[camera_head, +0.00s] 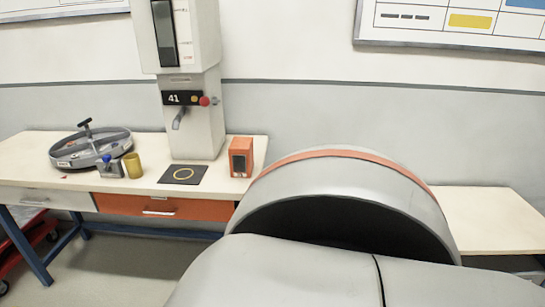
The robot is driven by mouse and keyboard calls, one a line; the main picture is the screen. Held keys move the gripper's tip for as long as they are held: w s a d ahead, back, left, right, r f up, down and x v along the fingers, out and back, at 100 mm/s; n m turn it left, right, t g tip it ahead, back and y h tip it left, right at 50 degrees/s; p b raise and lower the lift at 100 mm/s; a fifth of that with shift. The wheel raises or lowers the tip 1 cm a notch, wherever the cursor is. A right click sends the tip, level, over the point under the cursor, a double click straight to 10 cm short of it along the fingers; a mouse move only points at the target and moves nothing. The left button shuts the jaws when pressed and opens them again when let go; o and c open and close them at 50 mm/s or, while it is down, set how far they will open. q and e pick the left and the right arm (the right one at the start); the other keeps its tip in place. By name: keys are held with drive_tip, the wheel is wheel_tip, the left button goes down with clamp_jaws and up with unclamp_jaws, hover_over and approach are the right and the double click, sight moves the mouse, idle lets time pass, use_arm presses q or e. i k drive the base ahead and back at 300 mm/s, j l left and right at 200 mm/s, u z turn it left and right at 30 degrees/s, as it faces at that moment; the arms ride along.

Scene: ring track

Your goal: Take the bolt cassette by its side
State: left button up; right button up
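A small orange box with a dark front face (241,157) stands upright on the white-topped workbench (100,184), just right of the grey machine column. It looks like the bolt cassette, but I cannot read any label on it. Its front and left side face me, and nothing holds it. Neither of my grippers is in view.
A grey wheel-like fixture (90,149) and a yellow cylinder (133,165) stand at left. A large grey rounded form hides the lower right.

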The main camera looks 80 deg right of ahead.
sight(241, 150)
drive_tip(key=z, duration=0.45)
drive_tip(key=l+z, duration=0.1)
drive_tip(key=z, duration=0.75)
drive_tip(key=l+z, duration=0.1)
drive_tip(key=z, duration=0.75)
